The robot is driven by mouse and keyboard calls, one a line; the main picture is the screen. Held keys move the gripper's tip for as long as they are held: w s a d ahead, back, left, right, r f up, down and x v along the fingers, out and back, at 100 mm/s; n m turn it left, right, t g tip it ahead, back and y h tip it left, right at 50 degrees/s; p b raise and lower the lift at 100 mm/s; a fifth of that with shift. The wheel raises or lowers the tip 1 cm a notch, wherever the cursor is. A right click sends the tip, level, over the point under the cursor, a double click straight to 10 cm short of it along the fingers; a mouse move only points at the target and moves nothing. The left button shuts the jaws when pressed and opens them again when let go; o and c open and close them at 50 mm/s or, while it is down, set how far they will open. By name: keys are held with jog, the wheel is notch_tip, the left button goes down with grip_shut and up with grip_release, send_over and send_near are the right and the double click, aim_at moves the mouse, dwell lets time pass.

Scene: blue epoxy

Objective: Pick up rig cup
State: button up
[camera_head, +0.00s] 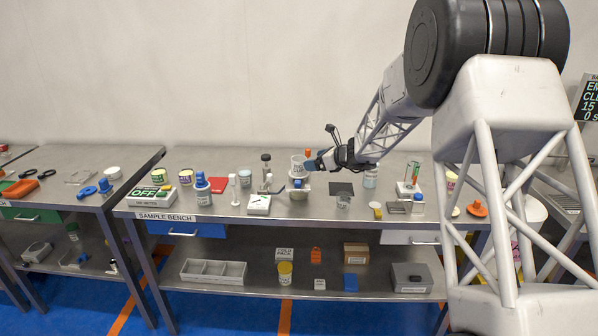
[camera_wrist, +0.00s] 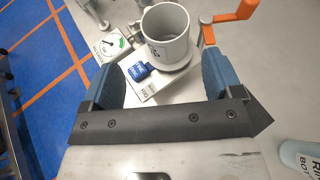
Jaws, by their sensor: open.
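A light grey cup (camera_wrist: 167,52) with dark lettering, apparently the rig cup, stands upright on a small rig in the wrist view. In the head view the cup (camera_head: 298,166) is on the sample bench, just left of my gripper (camera_head: 313,163). In the wrist view my gripper (camera_wrist: 165,80) is open, with its two blue fingers wide apart. The cup lies beyond the fingertips, roughly centred between them, and nothing is held.
A gauge box (camera_wrist: 110,45) sits left of the cup. A black mat (camera_head: 341,188) lies to the right.

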aim_at(299, 168)
jog(key=shift+w+f, duration=0.2)
jog(key=shift+w, duration=0.2)
jog(key=shift+a, duration=0.1)
jog(key=shift+x, duration=1.25)
jog(key=shift+x, duration=2.6)
jog(key=c, duration=1)
jog(key=shift+r, duration=0.15)
